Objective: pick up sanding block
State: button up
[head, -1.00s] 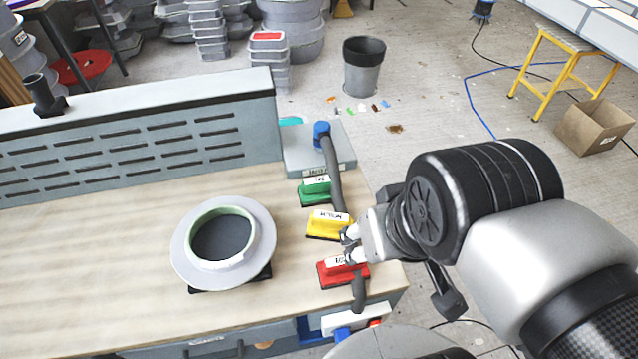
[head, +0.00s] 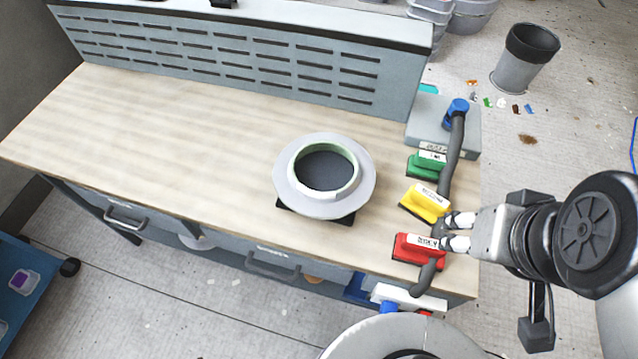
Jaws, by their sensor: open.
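Three sanding blocks stand in a row near the right end of the wooden bench: a green one (head: 426,165) at the back, a yellow one (head: 424,203) in the middle and a red one (head: 418,250) at the front. Each has a white label on top. My gripper (head: 445,232) comes in from the right, with its fingers open and pointing left. The fingertips are at the right ends of the yellow and red blocks. I cannot tell whether they touch either block.
A grey hose (head: 452,160) with a blue end runs beside the blocks, partly behind my fingers. A grey box (head: 468,133) sits at the back corner. A round grey mould (head: 283,188) stands left of the blocks. The bench's left part (head: 150,140) is clear.

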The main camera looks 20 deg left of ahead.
aim_at(424, 165)
jog(key=k+l+u, duration=0.15)
jog(key=l, duration=0.3)
jog(key=l+u, duration=0.15)
jog(key=l, duration=0.3)
jog(key=i+l+u, duration=0.5)
jog(key=l+u, duration=0.25)
jog(key=i+l+u, duration=0.25)
jog(key=l, duration=0.2)
jog(key=l+u, duration=0.5)
jog(key=l, duration=0.25)
jog(key=i+l, duration=0.15)
jog(key=i+u, duration=0.05)
